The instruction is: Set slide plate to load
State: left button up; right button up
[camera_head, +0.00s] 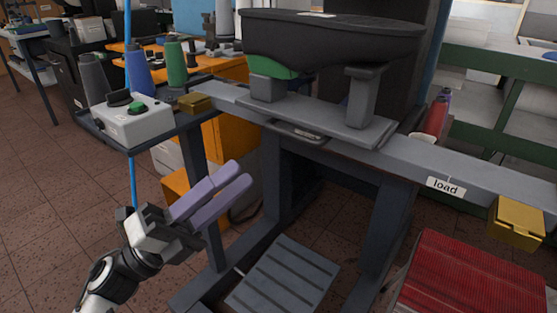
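The slide plate (343,122) is a flat grey plate on a long grey rail (405,160), at the middle of the rail and under the dark machine head. It carries a grey upright post and a grey block with a green piece on top. A dark recessed handle (300,132) is at its front edge. The white "load" label (446,187) is on the rail to the right, apart from the plate. My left gripper (239,175), with purple fingers, is in front of the bench, below and left of the plate, touching nothing. My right gripper is not in view.
Yellow end blocks sit at the rail's left end (195,102) and right end (515,222). A grey control box (132,123) with a green button and several thread cones stand at left. A red ribbed surface (470,278) is at lower right. The rail before the label looks clear.

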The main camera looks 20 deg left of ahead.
pick_arm(q)
jog(key=p, duration=0.1)
send_near(312, 120)
jog(key=w+r, duration=0.1)
jog(key=w, duration=0.1)
jog(key=shift+w+d+r, duration=0.25)
jog(key=shift+d, duration=0.25)
jog(key=shift+w+d+r, duration=0.25)
jog(key=shift+d, duration=0.2)
jog(key=shift+c, duration=0.4)
grip_shut()
